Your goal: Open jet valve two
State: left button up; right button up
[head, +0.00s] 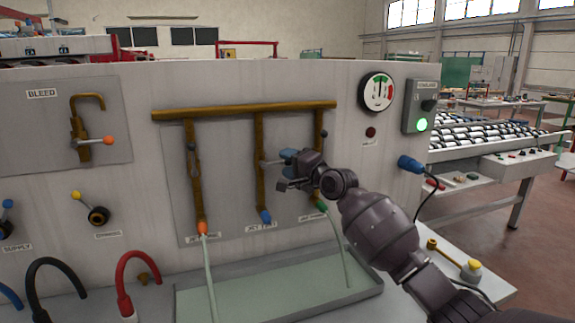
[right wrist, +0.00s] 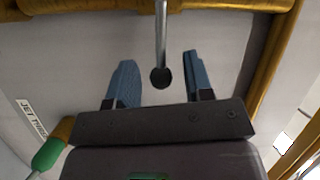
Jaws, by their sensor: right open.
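Three brass jet pipes hang from a brass header on the panel. The middle pipe (head: 260,170) ends in a blue nozzle (head: 265,216); its label is blurred. Its valve lever (head: 268,162) sticks out sideways to the right. My right gripper (head: 287,170) is open in front of this lever. In the right wrist view the lever rod (right wrist: 162,30) ends in a dark ball knob (right wrist: 161,78), which lies between the two spread blue fingers (right wrist: 161,82) with gaps on both sides. In the head view the knob is hidden behind the gripper. My left gripper is out of view.
The left pipe (head: 195,185) has an orange nozzle and a lever lying along it. The right pipe's lever knob (head: 323,133) is close beyond my gripper; its green nozzle (right wrist: 50,153) shows in the right wrist view. A tray (head: 285,290) lies below. A blue plug (head: 410,164) sits right.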

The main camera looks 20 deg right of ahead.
jog(key=shift+w+a, duration=0.1)
jog(key=shift+w, duration=0.2)
grip_shut()
